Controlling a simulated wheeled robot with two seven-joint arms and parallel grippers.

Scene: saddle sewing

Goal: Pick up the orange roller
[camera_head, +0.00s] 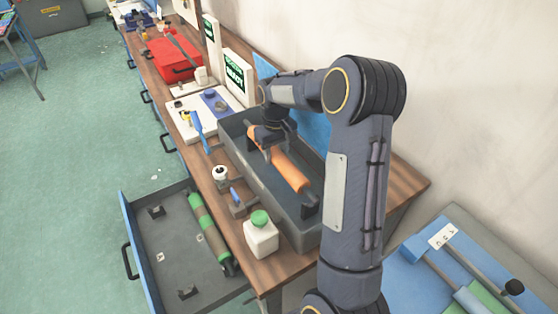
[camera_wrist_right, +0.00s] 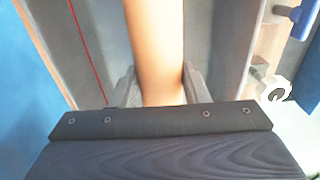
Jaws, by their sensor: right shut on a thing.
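The orange roller (camera_head: 287,170) lies lengthwise in a grey open-topped tray (camera_head: 238,153) on the wooden workbench. My right gripper (camera_head: 268,146) reaches down into the tray and is shut on the roller toward its far end. In the right wrist view, the orange roller (camera_wrist_right: 155,50) runs up from between the two fingers of my right gripper (camera_wrist_right: 158,88). One roller end rests at or close to a dark support near the tray's near end; I cannot tell if it is lifted. My left gripper is not in view.
A green-and-brown roller (camera_head: 209,230) lies in the open drawer (camera_head: 165,256) below the bench. A white bottle with a green cap (camera_head: 261,236) stands beside the tray. A red toolbox (camera_head: 172,62) is farther back. A wall stands close on the right.

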